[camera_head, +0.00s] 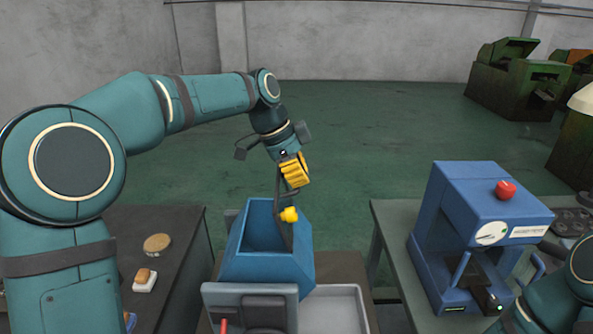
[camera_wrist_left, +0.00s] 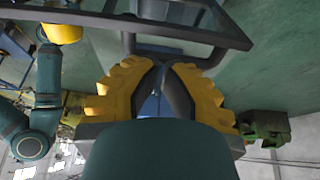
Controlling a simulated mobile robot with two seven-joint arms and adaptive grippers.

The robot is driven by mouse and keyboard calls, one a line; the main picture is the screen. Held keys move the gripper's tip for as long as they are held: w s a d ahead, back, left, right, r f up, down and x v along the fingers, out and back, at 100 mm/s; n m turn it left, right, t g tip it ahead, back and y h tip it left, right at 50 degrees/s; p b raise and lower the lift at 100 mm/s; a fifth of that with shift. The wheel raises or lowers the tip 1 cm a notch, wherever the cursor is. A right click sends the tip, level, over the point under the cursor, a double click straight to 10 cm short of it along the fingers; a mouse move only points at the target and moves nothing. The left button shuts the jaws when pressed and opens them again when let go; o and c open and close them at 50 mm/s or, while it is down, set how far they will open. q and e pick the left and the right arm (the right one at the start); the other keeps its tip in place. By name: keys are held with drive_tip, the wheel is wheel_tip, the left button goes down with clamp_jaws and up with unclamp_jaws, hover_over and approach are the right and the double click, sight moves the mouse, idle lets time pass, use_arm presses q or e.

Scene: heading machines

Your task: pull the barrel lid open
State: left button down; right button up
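The barrel is a blue open-topped box (camera_head: 268,262) in the middle of the head view, and its dark inside shows. Its lid (camera_head: 284,222) is a thin dark panel seen nearly edge-on, tilted up steeply. My left gripper (camera_head: 283,178), with yellow fingers, is above the barrel at the lid's upper end. In the left wrist view its fingertips (camera_wrist_left: 166,66) come together at the lid's dark looped handle (camera_wrist_left: 208,60); the exact contact is partly hidden. My right gripper does not show; only part of that arm is at lower right.
A blue machine with a red button (camera_head: 505,190) stands on the right table. Open green floor lies behind.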

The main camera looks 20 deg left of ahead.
use_arm(q)
drive_tip(key=w+d+f+g+y+p, duration=0.1)
drive_tip(key=d+f+y+p, duration=0.1)
drive_tip(key=d+p, duration=0.3)
drive_tip(key=shift+w+d+f+y+p, duration=0.2)
drive_tip(key=shift+w+f+y+p, duration=0.15)
drive_tip(key=shift+y+p, duration=0.55)
drive_tip(key=shift+s+a, duration=0.1)
idle(0.4)
